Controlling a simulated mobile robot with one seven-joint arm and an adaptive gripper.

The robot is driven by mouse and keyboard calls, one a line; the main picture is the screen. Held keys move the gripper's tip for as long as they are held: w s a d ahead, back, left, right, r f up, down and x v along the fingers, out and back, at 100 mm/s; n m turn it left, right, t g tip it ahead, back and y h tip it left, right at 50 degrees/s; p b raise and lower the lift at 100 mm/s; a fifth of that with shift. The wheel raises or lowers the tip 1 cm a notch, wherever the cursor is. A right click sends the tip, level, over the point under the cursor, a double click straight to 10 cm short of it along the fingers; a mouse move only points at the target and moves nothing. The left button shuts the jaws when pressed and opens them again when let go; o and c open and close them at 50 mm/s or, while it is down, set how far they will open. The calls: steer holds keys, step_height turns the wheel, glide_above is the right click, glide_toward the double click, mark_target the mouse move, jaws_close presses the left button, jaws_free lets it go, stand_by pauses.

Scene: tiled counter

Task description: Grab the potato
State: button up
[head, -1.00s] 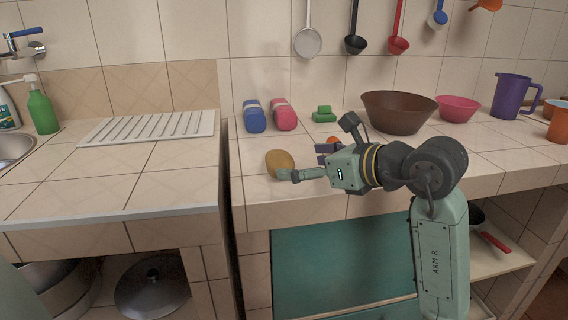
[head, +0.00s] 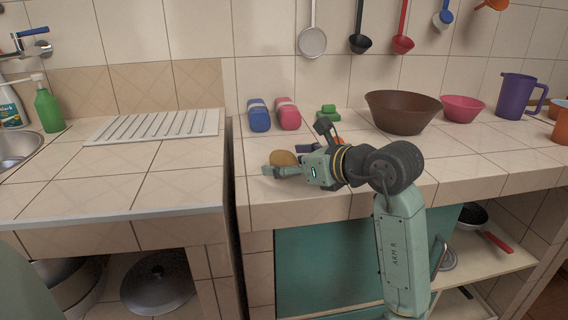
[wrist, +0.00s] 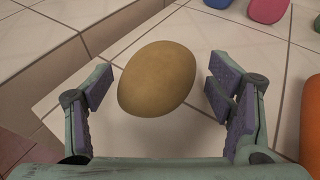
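The potato (wrist: 157,79) is a brown-yellow oval lying on the tiled counter. In the wrist view it sits between the two open fingers of my gripper (wrist: 160,100), with a gap on each side. In the head view the potato (head: 284,158) is partly hidden behind my gripper (head: 286,162), and only its upper part shows. The fingers are spread and hold nothing.
A blue item (head: 259,115) and a pink item (head: 287,114) lie behind the potato, with a green block (head: 328,112) to their right. An orange object (wrist: 310,125) is close to the right finger. A brown bowl (head: 402,111) stands further right. The counter's front edge is near.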

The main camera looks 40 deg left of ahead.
steer(key=c, duration=1.1)
steer(key=shift+r, duration=0.1)
